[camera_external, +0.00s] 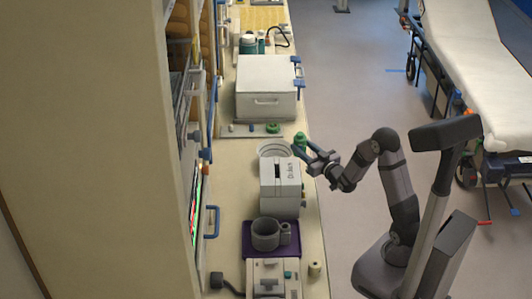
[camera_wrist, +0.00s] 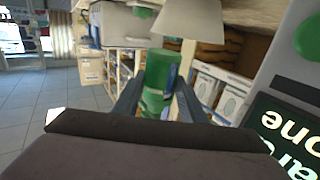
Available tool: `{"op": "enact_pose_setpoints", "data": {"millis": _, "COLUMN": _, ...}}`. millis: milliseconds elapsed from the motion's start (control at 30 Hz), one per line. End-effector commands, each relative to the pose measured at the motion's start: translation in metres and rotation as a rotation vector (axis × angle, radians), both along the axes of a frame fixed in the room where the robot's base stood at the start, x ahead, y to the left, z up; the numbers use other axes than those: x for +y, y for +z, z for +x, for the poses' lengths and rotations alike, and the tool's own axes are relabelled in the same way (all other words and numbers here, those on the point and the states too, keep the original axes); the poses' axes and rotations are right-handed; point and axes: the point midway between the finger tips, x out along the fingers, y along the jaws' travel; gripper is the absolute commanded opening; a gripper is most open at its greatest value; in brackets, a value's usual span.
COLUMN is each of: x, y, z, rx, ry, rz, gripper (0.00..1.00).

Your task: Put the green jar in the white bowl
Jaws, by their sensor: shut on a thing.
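The green jar (camera_external: 300,138) is between the fingertips of my gripper (camera_external: 303,150), at the counter's right edge. In the wrist view the jar (camera_wrist: 159,72) stands between the two dark fingers, and my gripper (camera_wrist: 157,104) is shut on it. The white bowl (camera_external: 274,148) is on the counter, just left of the jar, behind the grey box. The jar appears beside the bowl's right rim; its exact height above the counter is hard to tell. Part of the bowl's near side is hidden by the box.
A grey slotted box (camera_external: 281,190) stands in front of the bowl. A purple tray (camera_external: 250,247) with grey cups is nearer.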

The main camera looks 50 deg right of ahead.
Motion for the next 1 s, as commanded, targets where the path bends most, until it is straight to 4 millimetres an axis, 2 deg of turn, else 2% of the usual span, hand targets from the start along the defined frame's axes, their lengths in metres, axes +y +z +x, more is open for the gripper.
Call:
{"op": "enact_pose_setpoints", "data": {"millis": 100, "x": 0.0, "y": 0.007, "z": 0.0, "rx": -0.003, "ry": 0.0, "rz": -0.001, "gripper": 0.08}}
{"op": "enact_pose_setpoints", "data": {"millis": 367, "x": -0.003, "y": 0.01, "z": -0.001, "rx": -0.001, "ry": -0.006, "rz": 0.0, "gripper": 0.08}}
{"op": "enact_pose_setpoints", "data": {"millis": 567, "x": -0.026, "y": 0.0, "z": -0.007, "rx": 0.001, "ry": -0.05, "rz": 0.0, "gripper": 0.08}}
{"op": "enact_pose_setpoints", "data": {"millis": 700, "x": -0.055, "y": -0.004, "z": -0.008, "rx": -0.003, "ry": -0.099, "rz": -0.001, "gripper": 0.08}}
{"op": "enact_pose_setpoints", "data": {"millis": 767, "x": -0.068, "y": 0.004, "z": -0.002, "rx": -0.008, "ry": -0.104, "rz": -0.003, "gripper": 0.08}}
{"op": "enact_pose_setpoints", "data": {"millis": 833, "x": -0.073, "y": 0.015, "z": 0.01, "rx": -0.008, "ry": -0.077, "rz": -0.005, "gripper": 0.08}}
{"op": "enact_pose_setpoints", "data": {"millis": 1000, "x": -0.067, "y": 0.038, "z": 0.039, "rx": -0.006, "ry": 0.039, "rz": -0.003, "gripper": 0.08}}
